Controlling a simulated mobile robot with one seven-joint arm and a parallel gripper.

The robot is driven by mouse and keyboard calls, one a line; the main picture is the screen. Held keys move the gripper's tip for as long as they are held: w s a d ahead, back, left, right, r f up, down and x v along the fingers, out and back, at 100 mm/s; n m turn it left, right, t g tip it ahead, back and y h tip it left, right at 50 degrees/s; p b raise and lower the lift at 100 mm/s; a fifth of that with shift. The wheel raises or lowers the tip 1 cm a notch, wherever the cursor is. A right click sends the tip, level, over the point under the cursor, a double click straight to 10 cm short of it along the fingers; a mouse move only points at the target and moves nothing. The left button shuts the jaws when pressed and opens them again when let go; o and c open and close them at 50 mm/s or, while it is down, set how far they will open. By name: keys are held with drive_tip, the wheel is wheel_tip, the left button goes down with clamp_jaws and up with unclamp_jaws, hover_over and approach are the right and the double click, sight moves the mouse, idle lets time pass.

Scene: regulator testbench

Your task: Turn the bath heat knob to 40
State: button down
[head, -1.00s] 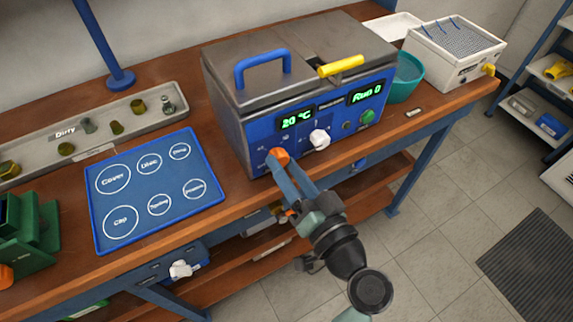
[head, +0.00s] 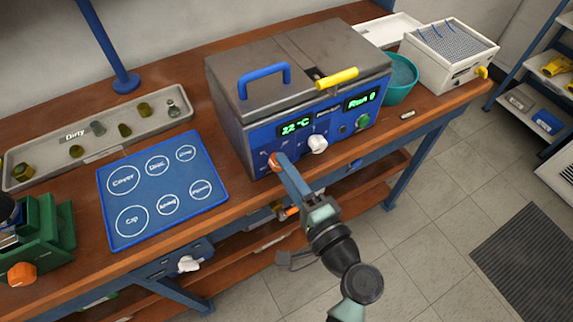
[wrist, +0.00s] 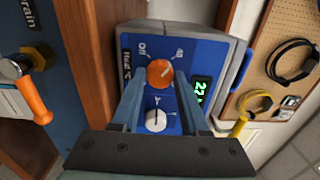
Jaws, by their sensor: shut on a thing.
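The bath heat knob (head: 273,157) is orange and sits low at the left of the bath's blue front panel. It also shows in the wrist view (wrist: 160,73), below printed marks, one reading "Off" at the left. My gripper (head: 281,164) is shut on this knob. In the wrist view, one finger of my gripper (wrist: 158,79) lies on each side of it. The green temperature display (head: 296,126) reads 22 °C. The knob's exact pointer angle is hard to tell.
A white knob (head: 317,144) is close to the right of the orange one. A green button (head: 362,121) is further right. The bath (head: 300,62) has a closed grey lid. A blue mat (head: 161,187) and grey tray (head: 100,145) lie left; a teal bowl (head: 401,80) stands right.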

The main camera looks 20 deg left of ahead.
drive_tip(key=shift+m+p, duration=0.45)
drive_tip(key=shift+m, duration=0.45)
drive_tip(key=shift+c, duration=2.1)
unclamp_jaws()
drive_tip(key=shift+d, duration=0.1)
drive_tip(key=b+v, duration=0.1)
drive_tip(key=v, duration=1.2)
